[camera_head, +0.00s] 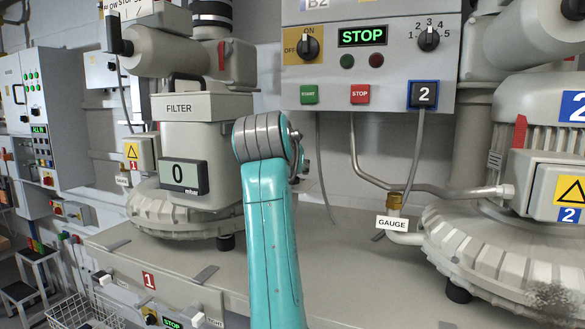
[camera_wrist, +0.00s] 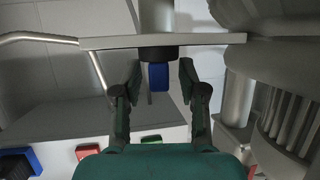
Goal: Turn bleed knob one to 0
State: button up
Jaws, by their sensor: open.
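In the wrist view my gripper (camera_wrist: 161,72) is open, with its two dark fingers apart. A small blue knob (camera_wrist: 158,77) on a dark round base shows between the fingertips, below the edge of a grey plate (camera_wrist: 200,41). Gaps show on both sides of the knob; I cannot tell whether the tips reach its depth. No label or scale for it is readable, so I cannot confirm that it is bleed knob one. In the head view my gripper is hidden behind my teal arm.
In the head view a filter housing (camera_head: 195,106) with a display (camera_head: 183,177) reading 0 stands left of my arm. A control box (camera_head: 375,70) reads STOP. A blower (camera_head: 490,250) marked 2 and a pipe labelled GAUGE (camera_head: 391,223) stand on the right.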

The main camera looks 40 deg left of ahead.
grip_shut()
jog(key=shift+n+y, duration=0.3)
jog(key=n+g+y, duration=0.1)
jog(key=n+y, duration=0.1)
jog(key=shift+d+n+g+y, duration=0.1)
jog(key=shift+n+g+y, duration=0.2)
jog(key=shift+g+y, duration=0.1)
jog(key=n+g+y, duration=0.2)
jog(key=shift+n, duration=0.4)
jog(key=n+g+y, duration=0.1)
jog(key=n+g, duration=0.1)
jog(key=g, duration=0.1)
jog(key=n+g+y, duration=0.1)
jog(key=n+g, duration=0.1)
jog(key=n, duration=0.1)
jog(key=shift+s+a+g, duration=0.2)
jog(key=shift+g, duration=0.5)
